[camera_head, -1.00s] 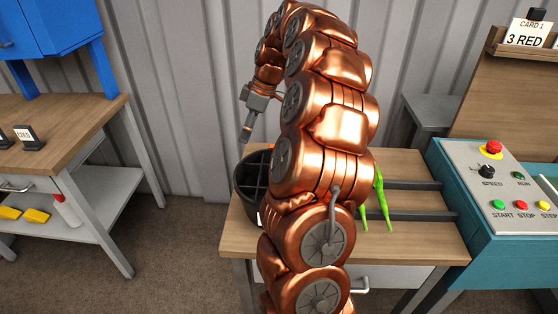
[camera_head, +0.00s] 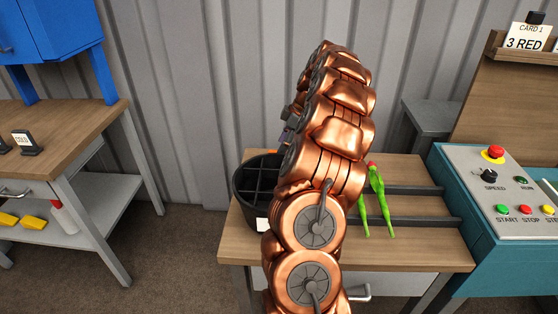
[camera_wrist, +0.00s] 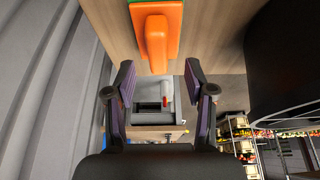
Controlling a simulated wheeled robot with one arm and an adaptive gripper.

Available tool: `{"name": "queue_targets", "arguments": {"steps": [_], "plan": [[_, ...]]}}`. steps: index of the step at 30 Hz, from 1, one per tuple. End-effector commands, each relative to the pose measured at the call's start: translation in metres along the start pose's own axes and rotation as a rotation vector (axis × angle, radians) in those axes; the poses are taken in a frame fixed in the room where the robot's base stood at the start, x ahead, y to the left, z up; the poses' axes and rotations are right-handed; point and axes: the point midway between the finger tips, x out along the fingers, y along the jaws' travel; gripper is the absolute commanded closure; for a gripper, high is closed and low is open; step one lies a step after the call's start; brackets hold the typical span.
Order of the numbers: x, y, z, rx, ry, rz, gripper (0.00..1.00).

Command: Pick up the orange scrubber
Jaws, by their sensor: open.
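The orange scrubber (camera_wrist: 155,38) lies on the wooden table top in the wrist view, at the top middle, with its raised handle towards me. In the head view only a small orange patch (camera_head: 272,152) shows behind the black bucket's far rim, probably the same scrubber. My gripper (camera_wrist: 160,80) is open and empty. Its two dark fingers stand apart on either side of the picture's middle, below the scrubber in the view and not around it. In the head view my copper arm hides most of the gripper.
The divided black bucket (camera_head: 240,190) stands on the table's left side; its dark wall (camera_wrist: 290,50) fills the wrist view's upper right. A corrugated wall (camera_head: 190,100) is close behind.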

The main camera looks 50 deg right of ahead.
Motion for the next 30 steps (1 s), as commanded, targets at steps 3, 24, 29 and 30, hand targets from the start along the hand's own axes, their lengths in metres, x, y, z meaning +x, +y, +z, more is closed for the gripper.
{"name": "queue_targets", "arguments": {"steps": [3, 24, 29, 30], "plan": [[0.015, 0.000, 0.001, 0.001, -0.002, -0.008, 0.46], [0.043, 0.002, 0.002, 0.000, -0.001, -0.004, 0.72], [0.043, 0.001, 0.002, 0.000, -0.001, -0.004, 0.89], [0.043, 0.001, 0.002, 0.000, -0.001, -0.004, 0.93]]}}
